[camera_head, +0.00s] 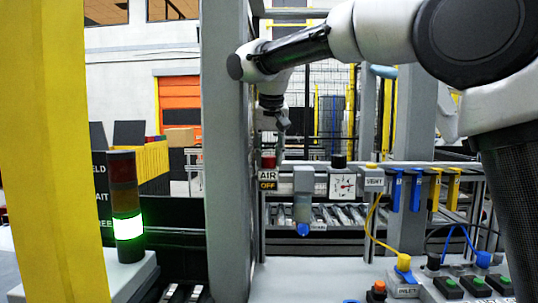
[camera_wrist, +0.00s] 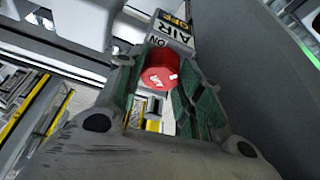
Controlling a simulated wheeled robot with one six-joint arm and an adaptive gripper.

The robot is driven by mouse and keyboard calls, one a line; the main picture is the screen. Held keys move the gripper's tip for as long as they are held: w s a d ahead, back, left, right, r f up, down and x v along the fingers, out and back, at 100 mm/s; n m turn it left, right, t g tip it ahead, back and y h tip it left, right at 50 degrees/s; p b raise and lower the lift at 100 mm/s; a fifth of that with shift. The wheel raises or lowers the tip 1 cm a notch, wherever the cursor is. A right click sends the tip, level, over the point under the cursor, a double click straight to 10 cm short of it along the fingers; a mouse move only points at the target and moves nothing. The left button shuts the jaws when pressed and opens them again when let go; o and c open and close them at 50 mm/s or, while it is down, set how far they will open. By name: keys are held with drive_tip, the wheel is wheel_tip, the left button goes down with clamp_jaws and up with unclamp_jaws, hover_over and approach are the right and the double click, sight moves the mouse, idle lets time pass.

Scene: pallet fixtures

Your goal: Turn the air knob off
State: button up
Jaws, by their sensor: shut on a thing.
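The air knob (camera_wrist: 158,70) is a round red knob with lettering on its face and a small white mark near its right edge. In the wrist view my gripper (camera_wrist: 155,58) has its green-padded fingers on both sides of it, shut on it. The label plate (camera_wrist: 172,34) beyond it reads ON, AIR and, in orange, OFF. In the head view the red knob (camera_head: 268,160) sits above the AIR/OFF plate (camera_head: 267,180), beside a grey post. My gripper (camera_head: 277,122) comes down from above there, partly dark against the background. The knob's exact turn angle is hard to tell.
A thick grey post (camera_head: 228,150) stands close left of the knob. To the right are a filter unit (camera_head: 303,190), a gauge (camera_head: 342,186) and hanging blue and yellow tags (camera_head: 416,190). A signal tower (camera_head: 126,210) glows green at the left.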

drive_tip(key=shift+m+h, duration=0.3)
drive_tip(key=shift+m, duration=0.5)
drive_tip(key=o, duration=1)
drive_tip(key=shift+o, duration=0.2)
drive_tip(key=v, duration=1.2)
drive_tip(key=shift+a, duration=0.15)
